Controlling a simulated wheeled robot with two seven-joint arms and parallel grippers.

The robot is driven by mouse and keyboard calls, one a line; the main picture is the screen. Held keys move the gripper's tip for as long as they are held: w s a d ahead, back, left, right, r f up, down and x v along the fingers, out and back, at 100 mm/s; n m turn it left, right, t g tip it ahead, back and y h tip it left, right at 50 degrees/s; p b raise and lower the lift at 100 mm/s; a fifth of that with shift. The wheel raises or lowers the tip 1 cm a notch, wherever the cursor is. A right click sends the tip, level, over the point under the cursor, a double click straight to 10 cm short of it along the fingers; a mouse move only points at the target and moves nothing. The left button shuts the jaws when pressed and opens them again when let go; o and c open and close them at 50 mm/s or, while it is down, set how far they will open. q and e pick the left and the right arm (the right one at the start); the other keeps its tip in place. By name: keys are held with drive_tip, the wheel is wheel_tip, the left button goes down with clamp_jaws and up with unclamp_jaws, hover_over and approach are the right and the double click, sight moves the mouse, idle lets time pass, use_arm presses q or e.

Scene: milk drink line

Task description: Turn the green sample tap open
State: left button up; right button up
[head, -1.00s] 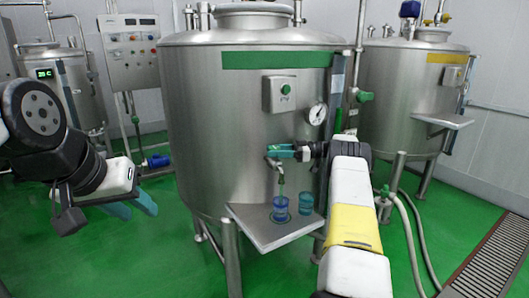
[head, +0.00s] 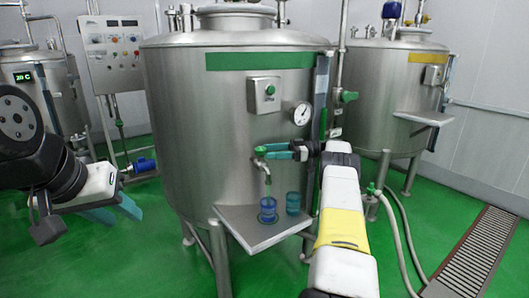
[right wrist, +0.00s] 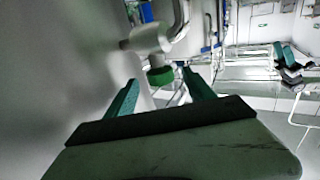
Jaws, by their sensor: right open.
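The sample tap sits low on the front of the large middle tank (head: 230,120). Its green handle (head: 260,150) shows at the left end of my right gripper's fingers. My right gripper (head: 277,150) reaches in from the right at handle height. In the right wrist view its teal fingers (right wrist: 160,92) are apart, with the green handle (right wrist: 160,76) between and beyond them; contact cannot be told. Below the spout, a blue-tinted cup (head: 267,209) stands on the steel shelf (head: 262,236). My left gripper (head: 114,208) hangs at the left, fingers apart and empty.
A second cup (head: 292,203) stands on the shelf, right of the first. A grey box with a green button (head: 264,94) and a round gauge (head: 302,113) are on the tank above the tap. A yellow-banded tank (head: 390,90) stands at the right.

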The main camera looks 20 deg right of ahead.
drive_tip(key=d, duration=0.3)
drive_tip(key=shift+s+d, duration=0.1)
drive_tip(key=shift+s, duration=0.2)
drive_tip(key=shift+r, duration=0.1)
